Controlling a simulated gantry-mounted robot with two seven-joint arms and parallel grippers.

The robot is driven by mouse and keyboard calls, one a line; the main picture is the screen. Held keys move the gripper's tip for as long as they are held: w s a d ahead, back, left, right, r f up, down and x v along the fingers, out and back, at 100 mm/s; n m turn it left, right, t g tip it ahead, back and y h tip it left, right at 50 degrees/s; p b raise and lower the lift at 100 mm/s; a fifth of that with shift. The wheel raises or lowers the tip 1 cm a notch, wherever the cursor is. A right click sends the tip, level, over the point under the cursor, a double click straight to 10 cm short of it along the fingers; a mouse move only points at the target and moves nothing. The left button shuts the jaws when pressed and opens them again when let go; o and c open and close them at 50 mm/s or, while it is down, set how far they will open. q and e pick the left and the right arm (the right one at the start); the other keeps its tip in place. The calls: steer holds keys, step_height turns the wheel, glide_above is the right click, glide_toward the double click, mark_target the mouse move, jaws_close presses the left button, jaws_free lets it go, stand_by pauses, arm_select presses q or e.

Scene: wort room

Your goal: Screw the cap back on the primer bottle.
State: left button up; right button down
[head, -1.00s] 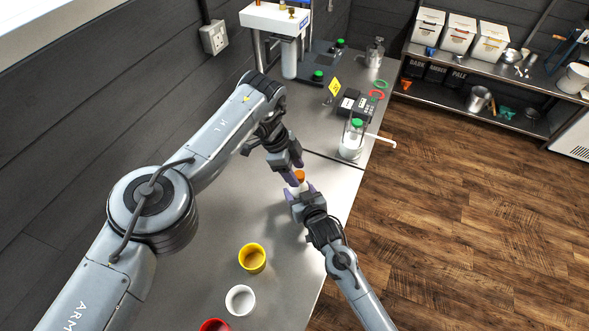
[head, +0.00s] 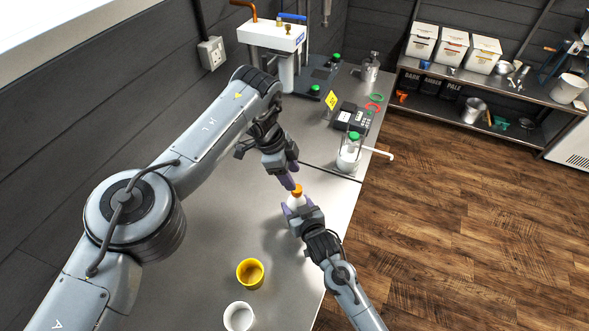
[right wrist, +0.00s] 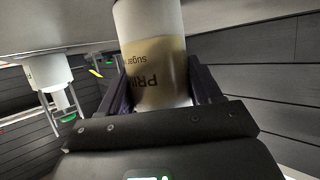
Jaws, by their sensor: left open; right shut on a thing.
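The primer bottle (head: 294,203) is small and white, with an orange cap (head: 297,190) showing at its top end in the head view. Whether the cap is seated on the neck or only resting there cannot be told. My right gripper (head: 298,208) is shut on the bottle's body. In the right wrist view the bottle (right wrist: 158,70) stands between both fingers, its label partly readable and upside down; its cap end is out of frame. My left gripper (head: 288,180) is open, its fingertips close to the cap on its upper left; contact cannot be told.
A yellow cup (head: 250,273) and a white cup (head: 238,317) stand toward the near end of the steel bench (head: 205,265). A green-lidded jar (head: 348,158) with a white spout stands beyond my grippers near the right edge. The bench's middle left is clear.

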arm_select(q)
steer(key=w+a+r+n+t+y, duration=0.1)
steer(key=w+r+n+t+y, duration=0.1)
steer(key=w+t, duration=0.3)
steer(key=w+a+r+n+t+y, duration=0.1)
steer(key=w+r+n+t+y, duration=0.1)
steer(key=w, duration=0.5)
steer(key=w+d+r+n+t+y, duration=0.25)
steer(key=d+r+n+t, duration=0.35)
steer(key=r+n, duration=0.5)
steer(key=s+a+n+g+y, duration=0.2)
steer(key=s+n+g, duration=0.5)
steer(key=s+n, duration=0.35)
steer(key=s+f+n+g+h, duration=0.1)
steer(key=f, duration=0.2)
steer(key=s+f+n+g+h, duration=0.1)
steer(key=s+f+g+h, duration=0.1)
steer(key=f, duration=0.2)
steer(key=s+f+n+g+h, duration=0.1)
steer(key=f+g, duration=0.1)
steer(key=f, duration=0.2)
steer(key=shift+s+a+f+h, duration=0.1)
steer(key=shift+s+f+h, duration=0.05)
steer(key=shift+s+h, duration=0.1)
steer(key=shift+f, duration=0.2)
